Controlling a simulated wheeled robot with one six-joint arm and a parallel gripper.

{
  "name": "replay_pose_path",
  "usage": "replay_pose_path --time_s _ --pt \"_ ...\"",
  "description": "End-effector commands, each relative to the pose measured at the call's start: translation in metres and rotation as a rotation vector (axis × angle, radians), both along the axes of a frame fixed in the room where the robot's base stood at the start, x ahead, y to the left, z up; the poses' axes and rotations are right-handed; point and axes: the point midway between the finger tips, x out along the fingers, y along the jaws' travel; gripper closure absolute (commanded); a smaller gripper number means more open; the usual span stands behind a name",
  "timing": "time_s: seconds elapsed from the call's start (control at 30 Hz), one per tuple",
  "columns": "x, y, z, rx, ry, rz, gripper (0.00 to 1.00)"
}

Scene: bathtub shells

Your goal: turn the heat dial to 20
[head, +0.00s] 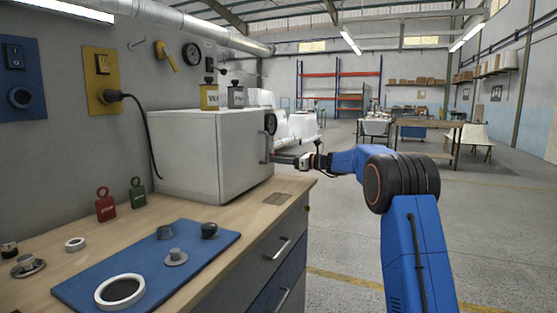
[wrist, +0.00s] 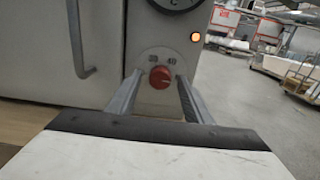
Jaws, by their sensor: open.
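The red heat dial (wrist: 160,77) is on the front panel of the white cabinet (head: 190,150), in the middle of the wrist view. Two small labels sit above it; the right one reads 40, the left one is blurred. The dial's pointer mark is too small to read. My gripper (wrist: 159,80) is open, with one finger on each side of the dial. A gap seems to show between each finger and the dial; I cannot tell whether the tips reach it. In the head view my gripper (head: 284,160) is at the cabinet's front and the dial is hidden.
A lit orange lamp (wrist: 196,37) and a round dark gauge (wrist: 178,3) are above the dial. The cabinet's door handle (wrist: 80,45) is to the left. The workbench (head: 240,227) carries a blue mat (head: 195,262) with small parts. Open floor lies to the right.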

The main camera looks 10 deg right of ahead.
Motion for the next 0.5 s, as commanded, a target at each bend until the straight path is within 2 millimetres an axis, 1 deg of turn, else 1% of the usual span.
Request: replay_pose_path --time_s 0.13,0.17,0.2,0.27,0.3,0.33,0.5 --pt "0.0000 -0.0002 0.0000 0.000 0.000 0.000 0.54" --pt "0.0000 -0.0002 0.0000 0.000 0.000 0.000 0.56" --pt "0.0000 -0.0004 0.0000 0.000 0.000 0.000 0.66" --pt "0.0000 -0.0004 0.0000 0.000 0.000 0.000 0.80" --pt "0.0000 -0.0004 0.0000 0.000 0.000 0.000 0.90" --pt "0.0000 -0.0004 0.0000 0.000 0.000 0.000 0.95" --pt "-0.0002 -0.0004 -0.0001 -0.002 -0.003 0.000 0.95"
